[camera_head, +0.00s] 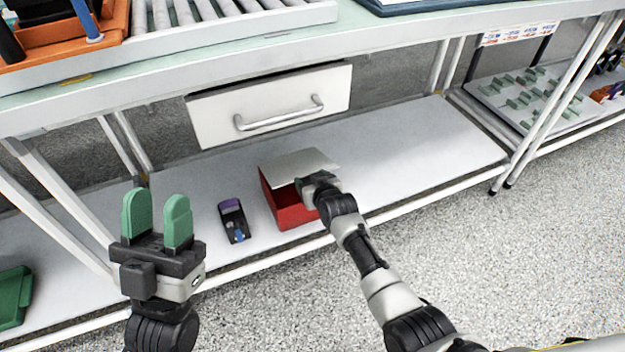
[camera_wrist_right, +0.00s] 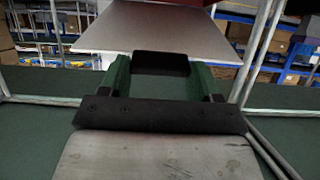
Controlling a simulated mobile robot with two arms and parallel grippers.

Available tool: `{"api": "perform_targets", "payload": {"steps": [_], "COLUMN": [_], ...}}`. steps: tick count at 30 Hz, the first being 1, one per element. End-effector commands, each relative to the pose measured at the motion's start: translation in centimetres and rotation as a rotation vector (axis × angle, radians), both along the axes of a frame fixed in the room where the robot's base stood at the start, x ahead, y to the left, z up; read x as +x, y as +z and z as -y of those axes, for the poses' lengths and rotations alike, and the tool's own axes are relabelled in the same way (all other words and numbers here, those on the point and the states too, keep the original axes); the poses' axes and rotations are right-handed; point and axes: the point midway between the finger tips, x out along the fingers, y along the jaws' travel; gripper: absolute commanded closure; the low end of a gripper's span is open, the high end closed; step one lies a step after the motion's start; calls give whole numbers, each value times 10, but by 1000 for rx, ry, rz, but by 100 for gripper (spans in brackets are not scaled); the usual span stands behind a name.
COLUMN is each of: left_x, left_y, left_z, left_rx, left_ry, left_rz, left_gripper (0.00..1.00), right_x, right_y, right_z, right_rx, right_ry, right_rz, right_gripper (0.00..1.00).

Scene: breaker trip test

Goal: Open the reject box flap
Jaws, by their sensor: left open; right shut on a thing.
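The red reject box (camera_head: 292,214) sits on the lower shelf below the drawer. Its pale grey flap (camera_head: 298,163) lies over the top and looks tilted, with the red interior partly showing beneath it. My right gripper (camera_head: 316,184) is at the flap's front right edge and hides part of it. In the right wrist view the green fingers (camera_wrist_right: 160,75) are shut on a dark tab (camera_wrist_right: 160,63) at the edge of the grey flap panel. My left gripper (camera_head: 157,215) is open and empty, its green fingers pointing up, left of the box in the picture.
A dark device with a purple top (camera_head: 233,220) stands on the shelf left of the box. A white drawer (camera_head: 270,103) with a bar handle is above. A green bin (camera_head: 14,297) is at the lower left. The shelf right of the box is clear.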

Motion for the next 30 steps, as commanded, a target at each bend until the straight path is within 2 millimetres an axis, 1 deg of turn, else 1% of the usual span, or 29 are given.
{"api": "perform_targets", "payload": {"steps": [1, 6, 12, 21, 30], "left_x": [9, 34, 48, 52, 49], "left_y": [-1, -26, -57, -91, -110], "left_z": [1, 3, 1, -4, -8], "left_rx": [25, 104, 178, 248, 281], "left_ry": [5, 20, 34, 47, 54], "left_rz": [-81, -351, -611, -875, -1010], "left_gripper": [58, 58, 58, 58, 58], "right_x": [1, 5, 10, 19, 25], "right_y": [6, 15, 24, 38, 46], "right_z": [0, -1, -3, -6, -8], "right_rx": [-4, -17, -30, -27, -27], "right_ry": [0, 0, 0, -1, -1], "right_rz": [-13, -51, -94, -86, -81], "right_gripper": [80, 80, 80, 79, 79]}}
